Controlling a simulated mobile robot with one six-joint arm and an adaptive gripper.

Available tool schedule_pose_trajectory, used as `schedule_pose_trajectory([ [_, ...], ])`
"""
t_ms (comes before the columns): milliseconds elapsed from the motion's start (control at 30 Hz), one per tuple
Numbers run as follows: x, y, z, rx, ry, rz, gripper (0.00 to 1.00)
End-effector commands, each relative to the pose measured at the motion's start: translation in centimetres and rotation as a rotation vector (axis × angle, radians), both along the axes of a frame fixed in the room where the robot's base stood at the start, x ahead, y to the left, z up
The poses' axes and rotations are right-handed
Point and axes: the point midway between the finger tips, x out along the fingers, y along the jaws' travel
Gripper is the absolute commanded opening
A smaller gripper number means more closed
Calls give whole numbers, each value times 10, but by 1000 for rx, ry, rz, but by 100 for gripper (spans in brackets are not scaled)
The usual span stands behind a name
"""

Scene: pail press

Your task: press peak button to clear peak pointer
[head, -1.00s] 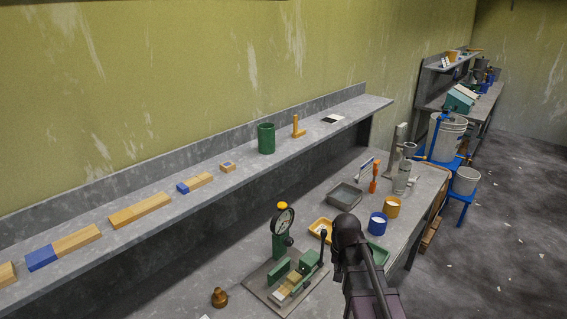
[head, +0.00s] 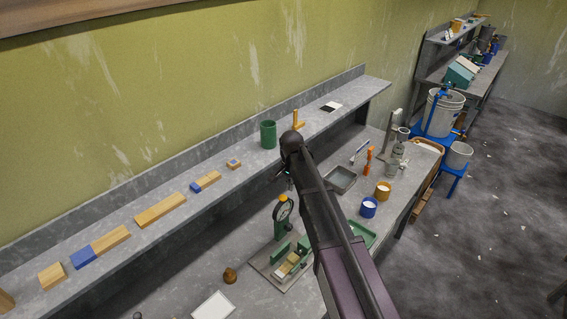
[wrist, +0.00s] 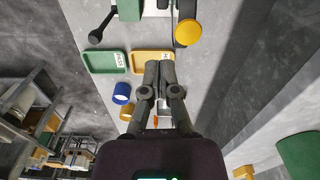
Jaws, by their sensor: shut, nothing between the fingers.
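The press gauge (head: 283,211) stands upright on its green stand, with a dark rim and a pale dial. The yellow peak button (head: 283,198) sits on top of it. In the wrist view the yellow button (wrist: 187,33) shows as a round disc beyond my fingertips and to their right, apart from them. My gripper (wrist: 160,66) is shut and empty. In the head view my arm passes just right of the gauge and its wrist is above it; my fingers are mostly hidden there. The peak pointer is too small to make out.
A shelf with wooden blocks and a green cylinder (head: 268,135) runs behind the gauge. A green tray (wrist: 106,62) and a yellow tray (wrist: 152,58) lie by the press. A blue cup (head: 368,207) and an orange cup (head: 383,191) stand to the right.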

Motion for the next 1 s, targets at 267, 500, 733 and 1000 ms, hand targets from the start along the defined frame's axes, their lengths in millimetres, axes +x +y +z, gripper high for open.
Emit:
schedule_pose_trajectory([
  [267,21,27,30,0,0,-59,0],
  [500,21,29,30,0,0,-67,0],
  [733,21,28,29,0,0,-67,0],
  [1000,21,28,19,0,0,-67,0],
])
